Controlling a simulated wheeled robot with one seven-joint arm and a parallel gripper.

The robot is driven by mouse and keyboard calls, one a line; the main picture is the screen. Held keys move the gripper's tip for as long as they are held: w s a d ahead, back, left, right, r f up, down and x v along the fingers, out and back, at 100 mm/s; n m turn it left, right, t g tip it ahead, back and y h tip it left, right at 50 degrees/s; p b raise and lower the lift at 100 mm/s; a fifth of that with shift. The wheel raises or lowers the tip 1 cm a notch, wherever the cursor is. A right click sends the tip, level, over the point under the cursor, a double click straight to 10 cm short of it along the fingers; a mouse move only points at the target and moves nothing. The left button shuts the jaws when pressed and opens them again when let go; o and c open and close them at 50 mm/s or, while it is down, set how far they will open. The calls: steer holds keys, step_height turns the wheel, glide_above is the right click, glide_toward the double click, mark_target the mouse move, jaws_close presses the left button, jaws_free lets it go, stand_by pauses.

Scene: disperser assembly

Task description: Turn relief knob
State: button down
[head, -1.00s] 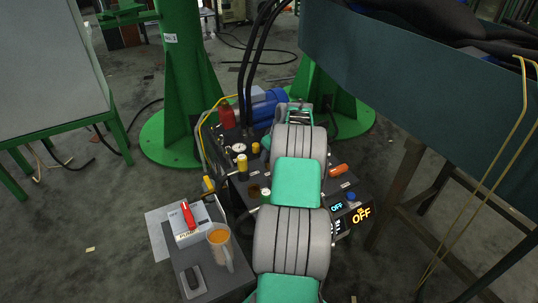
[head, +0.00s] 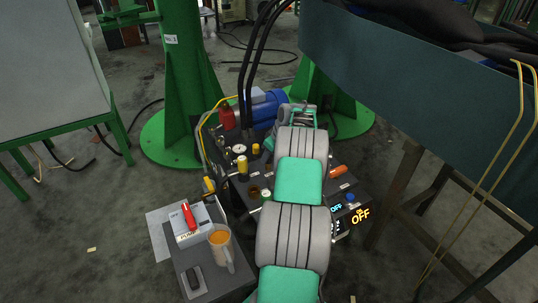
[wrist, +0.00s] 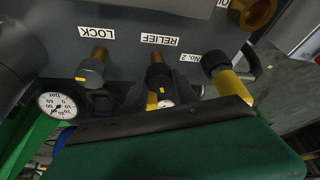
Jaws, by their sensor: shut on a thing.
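In the wrist view, the relief knob (wrist: 159,77) is a black knob with a yellow mark on a brass stem, below the upside-down RELIEF label (wrist: 160,40). My gripper (wrist: 160,95) is at this knob and shut on it; its fingers are dark and hard to make out there. A dark bar and a broad green surface fill the lower part of that view. In the head view my arm reaches over the control unit (head: 262,180) and hides the relief knob and most of my gripper.
In the wrist view, the LOCK knob (wrist: 90,72) and a pressure gauge (wrist: 58,105) are left of the relief knob. A black-and-yellow No.2 fitting (wrist: 216,64) is close on its right. In the head view a mug (head: 221,246) and a red-switched box (head: 190,219) stand at front left.

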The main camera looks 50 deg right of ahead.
steer(key=c, duration=1)
jaws_free()
steer(key=shift+o, duration=0.2)
steer(key=p+v, duration=0.3)
steer(key=v, duration=0.4)
steer(key=shift+r, duration=0.4)
steer(key=shift+s, duration=0.15)
